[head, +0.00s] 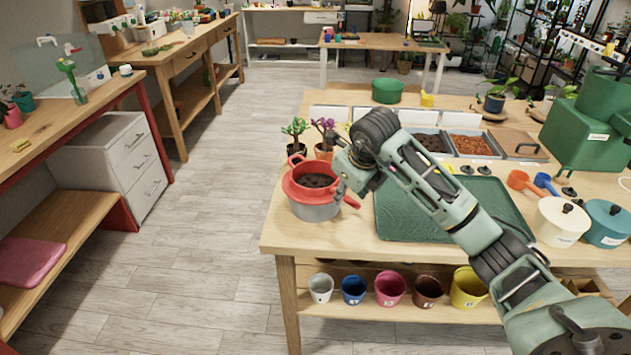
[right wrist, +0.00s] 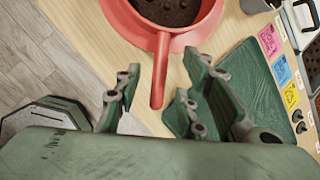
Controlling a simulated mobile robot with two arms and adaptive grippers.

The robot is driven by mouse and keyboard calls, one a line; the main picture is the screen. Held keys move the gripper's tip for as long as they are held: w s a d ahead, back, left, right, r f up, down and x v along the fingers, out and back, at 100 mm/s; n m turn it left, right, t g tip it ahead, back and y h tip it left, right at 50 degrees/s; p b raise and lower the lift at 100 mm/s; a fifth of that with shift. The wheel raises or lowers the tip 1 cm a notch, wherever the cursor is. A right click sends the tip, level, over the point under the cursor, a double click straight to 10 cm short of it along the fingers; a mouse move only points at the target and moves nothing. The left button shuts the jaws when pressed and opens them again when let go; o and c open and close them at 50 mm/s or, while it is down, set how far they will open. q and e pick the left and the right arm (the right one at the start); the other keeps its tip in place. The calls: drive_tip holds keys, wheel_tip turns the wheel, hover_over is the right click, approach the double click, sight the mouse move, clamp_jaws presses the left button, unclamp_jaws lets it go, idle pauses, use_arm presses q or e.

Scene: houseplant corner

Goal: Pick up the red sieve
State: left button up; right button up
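The red sieve (head: 290,187) sits on a grey tub (head: 315,212) at the left front corner of the potting table, with dark soil inside it. In the right wrist view the red sieve (right wrist: 143,36) is at the top, and its straight handle (right wrist: 158,80) points down toward my gripper. My right gripper (right wrist: 162,92) is open, with one finger on each side of the handle's end; I see gaps on both sides. In the head view my right gripper (head: 343,186) is at the sieve's right side, partly hidden by my wrist. My left gripper is out of view.
A green tray (head: 400,222) lies right of the sieve. Two small potted plants (head: 323,152) stand close behind it. Cream (head: 560,222) and teal (head: 606,222) lidded pots stand at the right. Several small buckets (head: 390,288) are on the shelf below. The floor at the left is clear.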

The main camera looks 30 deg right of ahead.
drive_tip(key=shift+x, duration=1.4)
drive_tip(key=shift+c, duration=0.5)
clamp_jaws()
